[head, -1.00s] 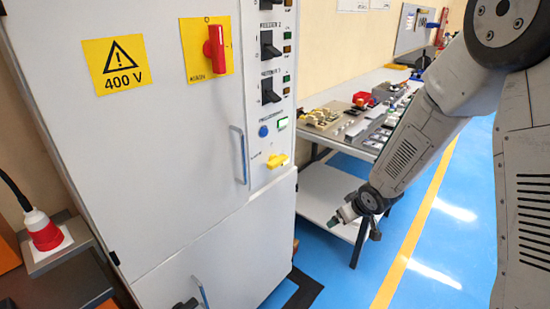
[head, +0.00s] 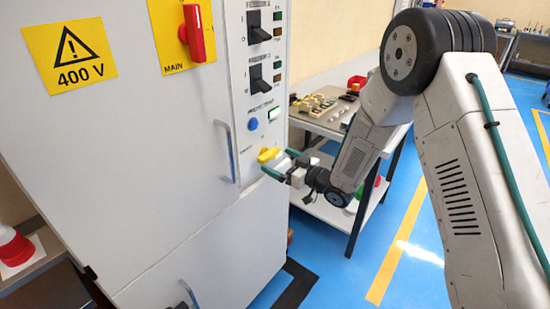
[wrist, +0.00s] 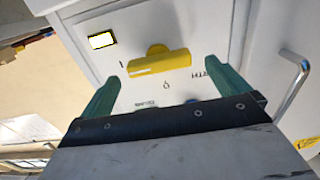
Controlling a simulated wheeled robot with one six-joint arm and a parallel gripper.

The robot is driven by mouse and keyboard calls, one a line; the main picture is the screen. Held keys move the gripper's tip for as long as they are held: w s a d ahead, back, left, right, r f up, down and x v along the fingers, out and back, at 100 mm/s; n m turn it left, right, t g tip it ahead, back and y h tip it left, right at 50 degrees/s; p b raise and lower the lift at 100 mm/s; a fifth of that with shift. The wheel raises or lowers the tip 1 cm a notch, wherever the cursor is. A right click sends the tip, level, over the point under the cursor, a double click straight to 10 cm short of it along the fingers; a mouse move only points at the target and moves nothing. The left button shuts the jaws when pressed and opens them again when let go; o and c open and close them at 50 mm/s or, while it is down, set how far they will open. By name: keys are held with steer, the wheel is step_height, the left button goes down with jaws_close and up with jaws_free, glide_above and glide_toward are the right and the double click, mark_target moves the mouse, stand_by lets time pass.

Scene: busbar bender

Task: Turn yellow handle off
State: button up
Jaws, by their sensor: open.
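The yellow handle (head: 269,154) is on the narrow control strip of the grey cabinet, low down, below a lit green button. In the wrist view the yellow handle (wrist: 160,63) lies nearly crosswise, with its left end beside an "I" mark; an "O" mark is below it and part of the word "EARTH" to its right. My gripper (head: 276,166) is at the handle, close to the panel. In the wrist view the green fingers of my gripper (wrist: 162,76) are open, one on each side of the handle, with visible gaps; it is not gripped.
A red main switch (head: 194,33) and black feeder switches (head: 256,73) are higher up. A metal door handle (head: 226,150) stands out left of the yellow handle. A bench (head: 322,122) with parts is behind my arm. Blue floor is clear at right.

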mark_target(272, 157)
steer(key=shift+x, duration=1.75)
steer(key=shift+d, duration=0.1)
steer(key=shift+c, duration=0.3)
steer(key=c, duration=0.8)
steer(key=shift+d, duration=0.15)
steer(key=shift+c, duration=0.2)
